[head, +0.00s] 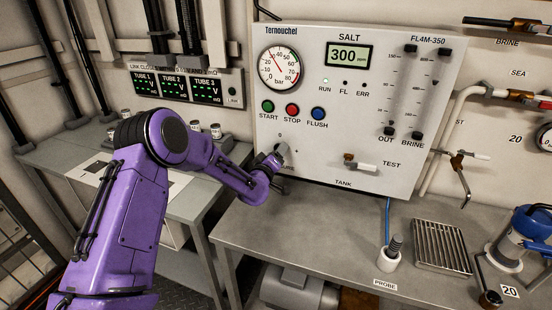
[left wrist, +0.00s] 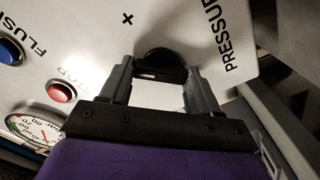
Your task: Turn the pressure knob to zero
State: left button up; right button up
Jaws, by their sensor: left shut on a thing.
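The black pressure knob (left wrist: 160,60) sits on the white panel in the left wrist view, between a plus mark and the partly visible PRESSURE lettering. My left gripper (left wrist: 160,78) has its two grey fingers on either side of the knob and is shut on it. In the head view my left gripper (head: 281,152) is at the panel's lower left, and the knob is hidden there by the gripper and wrist. The round bar gauge (head: 279,68) is above, with its needle too small to read exactly. My right gripper is not in view.
Green START (head: 268,106), red STOP (head: 292,110) and blue FLUSH (head: 318,114) buttons are just above my left gripper. A TANK/TEST valve handle (head: 360,165) is to the right. The bench (head: 310,220) below holds a probe holder (head: 388,255) and a drain grate (head: 440,245).

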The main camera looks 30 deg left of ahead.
pick_arm(q)
jog(key=shift+f+n+b, duration=0.1)
jog(key=shift+n+b, duration=2.15)
jog(key=shift+n, duration=1.95)
jog(key=o, duration=1.1)
jog(key=shift+c, duration=0.2)
jog(key=b+v, duration=0.1)
jog(key=v, duration=0.9)
jog(key=shift+s, duration=0.3)
